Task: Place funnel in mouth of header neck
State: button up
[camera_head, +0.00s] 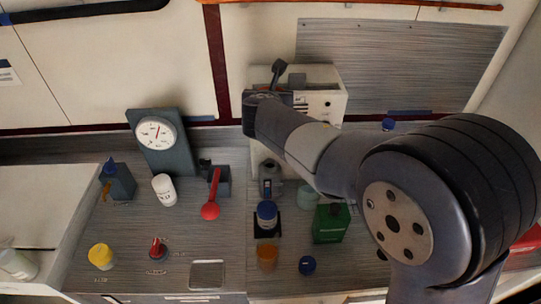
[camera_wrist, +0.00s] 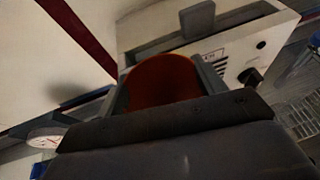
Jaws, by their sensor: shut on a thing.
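In the wrist view my gripper (camera_wrist: 160,90) is shut on a rounded dark red thing with an orange edge, which I take to be the funnel (camera_wrist: 162,82). Its lower part is hidden by the gripper body. In the head view my gripper (camera_head: 266,97) is up at the left front of a white box-shaped unit (camera_head: 325,100), and the funnel cannot be made out there. A dark grey upright piece (camera_head: 278,70) shows at the top of that unit, and also in the wrist view (camera_wrist: 197,20). I cannot make out the header neck for certain.
Below on the grey counter stand a dial gauge (camera_head: 156,133), a white cup (camera_head: 164,190), a red-handled tool (camera_head: 211,208), a blue-lidded jar (camera_head: 267,213), a green container (camera_head: 331,223) and a yellow-capped item (camera_head: 101,256). My arm covers the right side.

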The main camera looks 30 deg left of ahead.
notch_tip(320, 180, down, 18)
jog(key=b, duration=0.3)
jog(key=shift+r, duration=0.15)
jog(key=o, duration=1)
jog(key=shift+r, duration=0.1)
jog(key=shift+s, duration=0.35)
jog(key=b+v, duration=0.2)
jog(key=v, duration=0.9)
jog(key=shift+s+d+r, duration=0.1)
jog(key=shift+d, duration=0.1)
